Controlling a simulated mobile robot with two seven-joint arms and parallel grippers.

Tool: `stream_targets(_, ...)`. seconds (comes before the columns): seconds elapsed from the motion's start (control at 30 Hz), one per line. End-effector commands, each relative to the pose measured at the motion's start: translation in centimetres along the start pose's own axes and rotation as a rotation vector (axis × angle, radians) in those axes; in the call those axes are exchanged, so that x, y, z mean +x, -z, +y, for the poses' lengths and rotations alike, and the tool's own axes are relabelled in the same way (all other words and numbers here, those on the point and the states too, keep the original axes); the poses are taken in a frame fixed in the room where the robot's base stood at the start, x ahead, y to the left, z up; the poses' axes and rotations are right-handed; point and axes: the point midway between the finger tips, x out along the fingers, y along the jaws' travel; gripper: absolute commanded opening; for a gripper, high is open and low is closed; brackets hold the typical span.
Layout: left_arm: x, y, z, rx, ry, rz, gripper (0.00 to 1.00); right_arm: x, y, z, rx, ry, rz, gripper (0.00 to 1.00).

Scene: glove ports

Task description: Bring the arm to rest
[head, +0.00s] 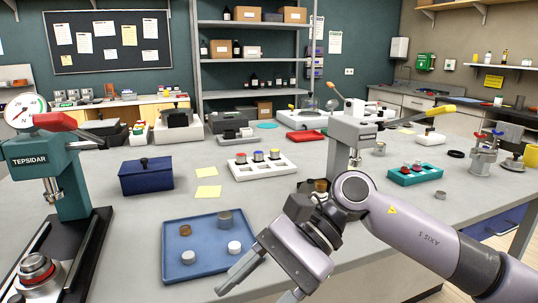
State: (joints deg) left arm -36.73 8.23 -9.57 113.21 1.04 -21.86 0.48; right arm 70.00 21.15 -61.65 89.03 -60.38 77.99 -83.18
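My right arm comes in from the right edge over the front of the grey bench. My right gripper (252,294) points down and to the left at the bottom of the head view, beside the right edge of the blue tray. Its two fingers are spread apart with nothing visible between them; the tip of the nearer finger is cut off by the frame. My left arm and gripper are not in view.
The blue tray (207,267) holds several small round pieces. A teal gauge press (60,170) stands at left. A navy box (146,176), a white block with coloured knobs (262,172) and a grey press (352,130) stand behind.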

Motion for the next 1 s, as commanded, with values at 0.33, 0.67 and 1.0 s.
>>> stream_targets(0.33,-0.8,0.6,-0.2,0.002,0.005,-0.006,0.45,1.1,-3.7,-2.9,0.612,0.333,-0.699,0.60)
stream_targets(0.67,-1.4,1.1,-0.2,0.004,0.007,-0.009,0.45,-3.4,1.6,-2.9,1.304,0.541,-1.387,0.60)
stream_targets(1.0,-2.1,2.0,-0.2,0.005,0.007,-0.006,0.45,-4.8,13.9,5.9,1.998,0.679,-2.155,0.60)
